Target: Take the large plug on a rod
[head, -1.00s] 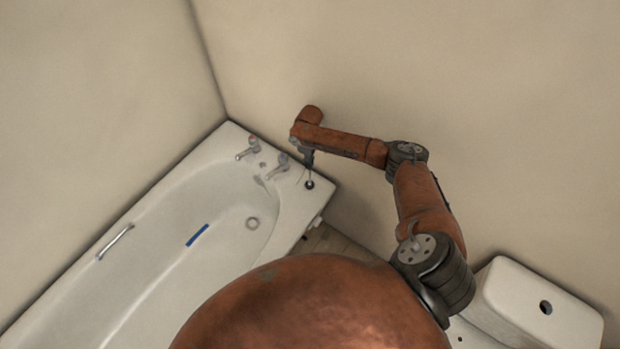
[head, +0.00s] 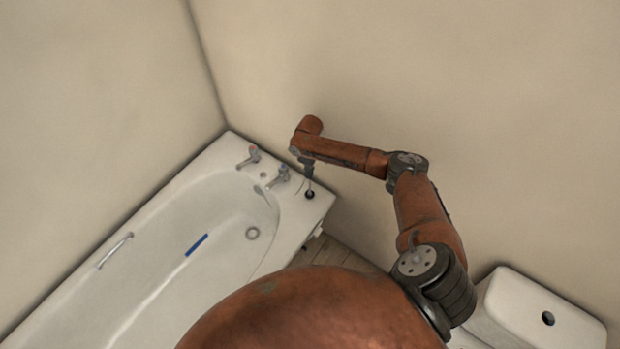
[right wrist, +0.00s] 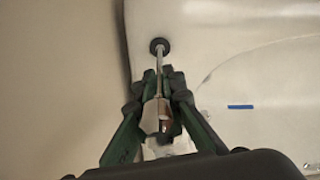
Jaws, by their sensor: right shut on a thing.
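The large plug (right wrist: 160,45) is a dark round disc on the end of a thin pale rod (right wrist: 160,62). In the head view the plug (head: 309,195) shows as a small dark disc at the bath's right corner ledge. My right gripper (right wrist: 163,80) is shut on the rod, with the plug beyond its fingertips. In the head view my right gripper (head: 308,168) points down above that corner. I cannot tell whether the plug touches the ledge. My left gripper is not in view.
The white bath (head: 318,212) has two taps (head: 278,178) just left of my right gripper. A blue strip (head: 196,244) lies in the bath. A wall rises close behind the gripper. A white cistern (head: 520,300) with a dark hole stands at lower right.

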